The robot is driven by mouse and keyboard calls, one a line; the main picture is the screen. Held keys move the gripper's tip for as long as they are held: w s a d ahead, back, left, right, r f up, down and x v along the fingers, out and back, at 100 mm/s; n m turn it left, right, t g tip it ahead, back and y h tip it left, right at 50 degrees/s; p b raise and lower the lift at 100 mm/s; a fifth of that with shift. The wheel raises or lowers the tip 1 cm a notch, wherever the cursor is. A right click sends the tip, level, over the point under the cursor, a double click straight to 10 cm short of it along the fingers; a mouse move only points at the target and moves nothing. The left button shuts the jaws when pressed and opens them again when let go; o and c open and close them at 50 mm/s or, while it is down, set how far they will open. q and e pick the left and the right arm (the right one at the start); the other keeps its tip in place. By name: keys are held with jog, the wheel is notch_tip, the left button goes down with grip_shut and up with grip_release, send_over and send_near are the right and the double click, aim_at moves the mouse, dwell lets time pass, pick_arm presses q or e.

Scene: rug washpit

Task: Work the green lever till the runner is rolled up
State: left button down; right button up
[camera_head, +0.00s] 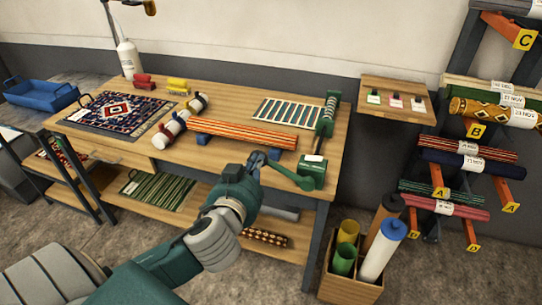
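The green lever (290,177) reaches left from a green crank housing (313,173) at the front right of the wooden table. A green roller (328,115) runs back from the housing. A flat teal-and-white striped runner (287,110) lies beside the roller, its right edge close to it. My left gripper (265,157) is at the lever's free left end, its dark fingers touching or very near it. The lever's tip is partly hidden, so I cannot tell whether the fingers are closed on it. My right gripper is out of view.
An orange striped roll (240,132) rests on blue supports left of the lever. A patterned rug (120,112) and a white bottle (128,60) are farther left. A box of tubes (340,287) stands on the floor at right, below a small shelf (398,112) and beside a roll rack (432,228).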

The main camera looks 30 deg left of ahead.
pick_arm(q)
jog(key=p, duration=0.3)
send_over(259, 153)
jog(key=s+d, duration=0.2)
jog(key=d, duration=0.1)
jog(key=f, duration=0.4)
jog(key=shift+s+a+f, duration=0.2)
jog(key=shift+a+f, duration=0.1)
jog(key=shift+a, duration=0.05)
jog(key=shift+s+a+f+p, duration=0.15)
jog(key=shift+a+f+p, duration=0.15)
jog(key=shift+f, duration=0.15)
jog(key=shift+d+f, duration=0.1)
jog(key=shift+f, duration=0.05)
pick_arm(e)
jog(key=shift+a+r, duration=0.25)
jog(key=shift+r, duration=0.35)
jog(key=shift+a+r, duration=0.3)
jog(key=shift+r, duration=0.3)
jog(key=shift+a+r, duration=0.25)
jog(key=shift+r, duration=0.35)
